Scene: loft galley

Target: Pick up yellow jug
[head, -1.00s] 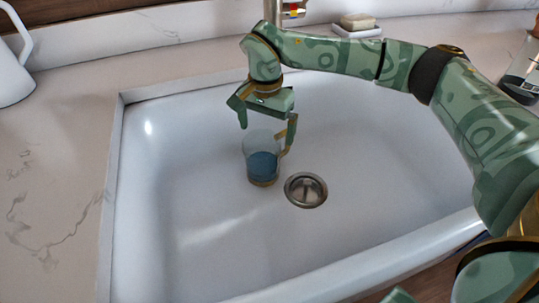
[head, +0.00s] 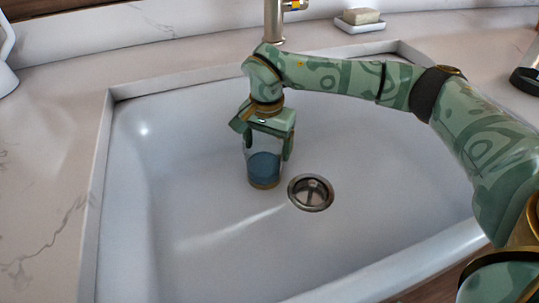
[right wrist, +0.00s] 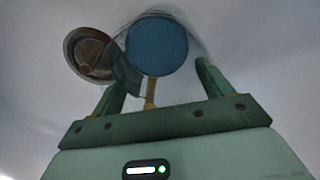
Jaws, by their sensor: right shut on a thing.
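I see no plainly yellow jug. A clear vessel with a blue lower part and a thin amber base (head: 264,168) stands upright in the white sink, left of the drain. My right gripper (head: 266,145) is over it from above, its fingers down around the upper part and shut on it. The gripper hides the rim. In the right wrist view the blue part of the clear vessel (right wrist: 157,46) shows beyond and between the fingers of the right gripper (right wrist: 160,80). My left gripper is not in view.
The white sink (head: 180,200) is otherwise empty, with a metal drain (head: 310,192) right of the vessel. A tap (head: 274,20) and a soap bar on a dish (head: 360,20) are at the back. A white pitcher (head: 6,75) is cut off at the left edge.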

